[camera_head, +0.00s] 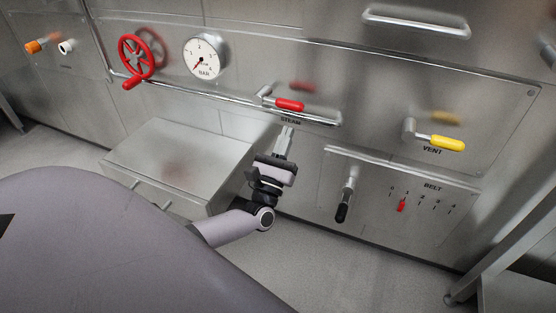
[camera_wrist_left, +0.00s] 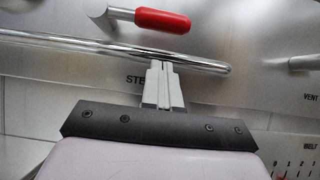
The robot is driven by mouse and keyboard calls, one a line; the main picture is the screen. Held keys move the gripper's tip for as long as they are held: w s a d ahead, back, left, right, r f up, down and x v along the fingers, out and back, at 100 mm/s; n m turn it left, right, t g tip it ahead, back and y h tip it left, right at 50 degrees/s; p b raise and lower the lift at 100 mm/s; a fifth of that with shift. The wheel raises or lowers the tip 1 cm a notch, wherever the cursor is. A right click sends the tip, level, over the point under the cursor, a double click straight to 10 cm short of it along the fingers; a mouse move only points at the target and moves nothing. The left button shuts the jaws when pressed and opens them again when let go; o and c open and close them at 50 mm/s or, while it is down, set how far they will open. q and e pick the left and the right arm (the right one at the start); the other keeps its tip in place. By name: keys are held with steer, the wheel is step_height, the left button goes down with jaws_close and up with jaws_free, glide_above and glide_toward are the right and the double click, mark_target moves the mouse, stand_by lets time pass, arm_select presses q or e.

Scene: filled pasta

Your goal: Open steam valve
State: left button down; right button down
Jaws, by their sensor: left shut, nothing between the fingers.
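The steam valve is a lever with a red grip (camera_head: 290,104) on the steel panel, above the label STEAM. Its grip lies nearly level, pointing right from its metal pivot. In the left wrist view the red grip (camera_wrist_left: 162,21) is near the top, above a horizontal steel rail (camera_wrist_left: 120,47). My left gripper (camera_head: 285,131) is shut and empty, pointing up at the panel just below the rail and the red grip. In the left wrist view its closed fingertips (camera_wrist_left: 160,66) partly cover the label. My right gripper is not in view.
A red handwheel (camera_head: 136,57) and a pressure gauge (camera_head: 205,57) sit to the left. A yellow VENT lever (camera_head: 447,143) and a black-gripped BELT lever (camera_head: 343,205) are to the right. A steel box (camera_head: 180,155) stands left of my gripper.

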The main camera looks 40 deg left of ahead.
mark_target(281, 99)
arm_select(q)
steer(key=shift+w+a+r, duration=0.1)
steer(key=shift+w+r, duration=0.05)
steer(key=shift+r, duration=0.75)
steer(key=shift+w+r, duration=0.1)
steer(key=shift+r, duration=0.8)
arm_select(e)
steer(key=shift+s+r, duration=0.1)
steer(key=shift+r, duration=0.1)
